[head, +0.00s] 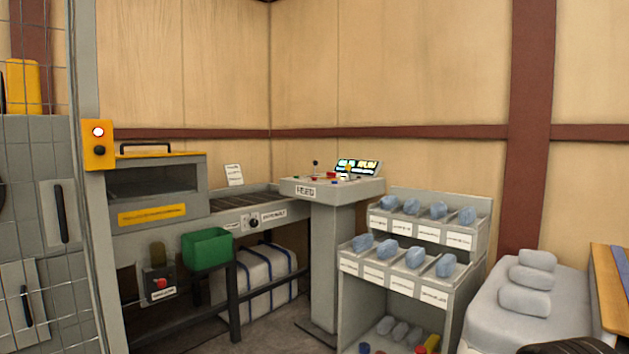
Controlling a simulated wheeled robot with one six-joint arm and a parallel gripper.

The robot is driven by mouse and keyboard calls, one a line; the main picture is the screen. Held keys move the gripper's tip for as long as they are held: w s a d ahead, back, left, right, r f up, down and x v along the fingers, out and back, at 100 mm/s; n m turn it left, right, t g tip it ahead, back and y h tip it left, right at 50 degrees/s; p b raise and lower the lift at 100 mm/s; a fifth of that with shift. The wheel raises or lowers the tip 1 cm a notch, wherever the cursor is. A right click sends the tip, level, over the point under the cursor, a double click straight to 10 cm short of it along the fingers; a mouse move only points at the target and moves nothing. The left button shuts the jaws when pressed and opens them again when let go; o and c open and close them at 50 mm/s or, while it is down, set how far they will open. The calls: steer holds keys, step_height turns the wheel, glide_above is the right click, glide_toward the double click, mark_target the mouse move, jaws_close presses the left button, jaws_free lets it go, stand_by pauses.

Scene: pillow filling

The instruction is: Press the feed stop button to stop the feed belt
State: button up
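A grey pedestal console (323,240) labelled "FEED" stands near the middle, in front of the far corner. Its top carries a small red control (331,176), a lever, other small coloured controls and a lit display (358,166) that seems to read "RUN". The feed belt (245,201) runs from the yellow-topped machine at left toward the console. A second red button (161,283) sits on a grey box below the machine; its label is too small to read. I cannot tell which red control is the feed stop button.
A grey rack (400,285) with several blue-grey bundles stands right of the console, beside a pale table (570,310) with stacked grey pillows. A green bin (207,249) hangs at the belt's front. A mesh fence (35,110) closes the left. Some floor shows before the console.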

jaws_close()
stand_by(1.9)
